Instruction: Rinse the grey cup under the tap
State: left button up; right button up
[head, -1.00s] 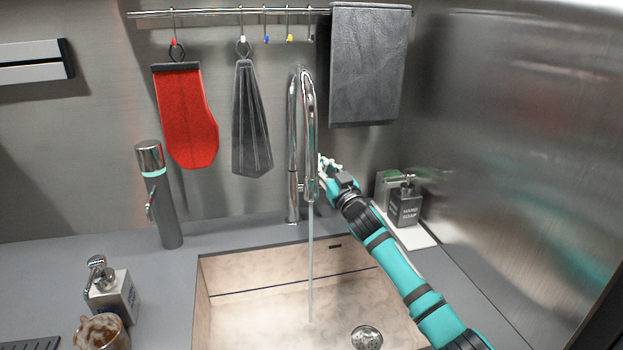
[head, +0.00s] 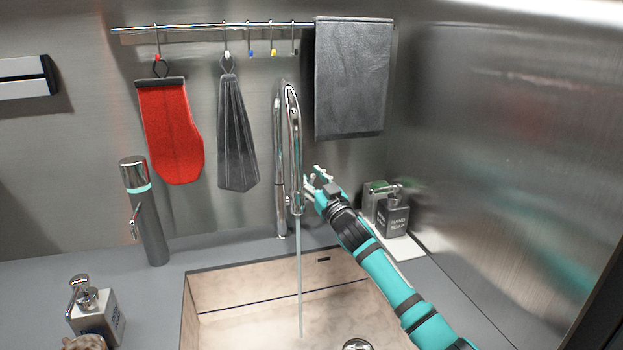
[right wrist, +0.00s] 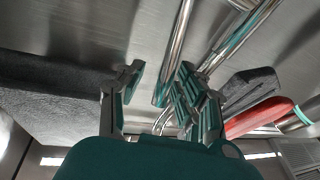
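The chrome tap (head: 289,130) stands behind the sink, and a thin stream of water (head: 299,265) falls from its spout into the basin. My right gripper (head: 314,176) is beside the tap, just right of the spout. In the right wrist view the right gripper (right wrist: 158,84) has its fingers spread with nothing held, and chrome tap pipes (right wrist: 172,60) show beyond them. Whether a finger touches the tap I cannot tell. A brown-stained cup (head: 85,343) is cut off at the bottom left; its own colour is unclear. My left gripper is out of view.
The pale stone sink (head: 235,280) lies below the tap. A dispenser (head: 97,318) and a tall cylindrical fixture (head: 147,215) stand on the left counter. Soap bottles (head: 395,215) stand right of my arm. A red mitt (head: 170,130) and grey cloths (head: 353,80) hang from the rail.

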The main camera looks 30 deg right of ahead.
notch_tip(320, 180, up, 10)
jog(key=shift+f, duration=0.2)
jog(key=shift+c, duration=0.2)
jog(key=shift+c, duration=1.2)
jog(key=shift+s+d+f+m, duration=0.2)
jog(key=shift+f+m, duration=0.1)
jog(key=shift+m, duration=0.3)
jog(key=shift+c, duration=1.1)
jog(key=s+d+f+m+p, duration=0.1)
jog(key=m, duration=0.1)
jog(key=s+f+m+g+p, duration=0.1)
jog(key=f+m, duration=0.1)
jog(key=m, duration=0.1)
jog(key=s+d+f+m+g+p, duration=0.1)
jog(key=f+m+p, duration=0.1)
jog(key=m, duration=0.1)
jog(key=shift+s+d, duration=0.3)
grip_shut()
jog(key=s+f+m+g+y+p, duration=0.2)
jog(key=s+f+m+p, duration=0.15)
jog(key=s+m, duration=0.55)
jog(key=s+f+m+g+y+p, duration=0.15)
jog(key=s+m+p, duration=0.25)
jog(key=m, duration=0.8)
jog(key=r+p+x, duration=0.1)
jog(key=x, duration=1.2)
jog(key=shift+m+g+p, duration=0.3)
jog(key=shift+m+g, duration=0.05)
jog(key=shift+m, duration=0.05)
